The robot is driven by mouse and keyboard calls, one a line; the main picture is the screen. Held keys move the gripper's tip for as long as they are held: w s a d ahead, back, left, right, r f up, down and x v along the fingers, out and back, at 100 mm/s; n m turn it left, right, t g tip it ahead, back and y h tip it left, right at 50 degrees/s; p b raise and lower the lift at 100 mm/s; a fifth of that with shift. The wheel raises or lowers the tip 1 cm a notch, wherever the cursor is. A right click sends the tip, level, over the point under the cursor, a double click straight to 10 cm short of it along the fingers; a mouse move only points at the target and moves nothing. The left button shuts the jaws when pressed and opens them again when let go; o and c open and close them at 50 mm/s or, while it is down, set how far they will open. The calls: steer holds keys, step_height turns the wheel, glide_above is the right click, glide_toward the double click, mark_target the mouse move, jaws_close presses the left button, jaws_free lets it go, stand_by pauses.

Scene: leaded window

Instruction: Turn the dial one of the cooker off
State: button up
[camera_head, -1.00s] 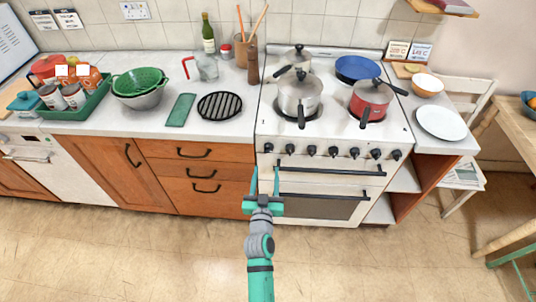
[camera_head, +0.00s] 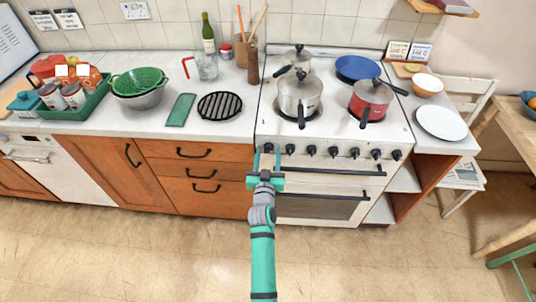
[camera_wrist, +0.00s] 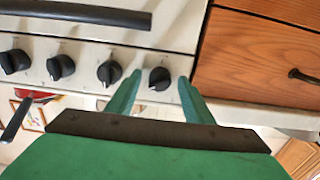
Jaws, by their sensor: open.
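The cooker (camera_head: 330,165) has a row of several black dials along its front panel. The leftmost dial (camera_head: 268,148) is in line with my open gripper (camera_head: 268,150). In the wrist view, which is turned over, this end dial (camera_wrist: 159,78) shows between the two green fingertips of my gripper (camera_wrist: 160,88), with a finger on either side. I cannot tell whether the fingers touch it. Its grip bar looks slightly tilted. The neighbouring dial (camera_wrist: 110,72) is just outside the left finger in that view.
The oven handle (camera_head: 330,171) runs below the dials, close to my gripper. Wooden drawers (camera_head: 195,170) adjoin the cooker on the left. The floor in front is clear.

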steer(key=c, duration=1)
steer(key=shift+c, duration=0.2)
steer(key=shift+n, duration=0.3)
steer(key=n, duration=1.1)
steer(key=shift+d, duration=0.1)
steer(key=shift+n, duration=0.3)
steer(key=o, duration=1)
steer(key=shift+o, duration=0.2)
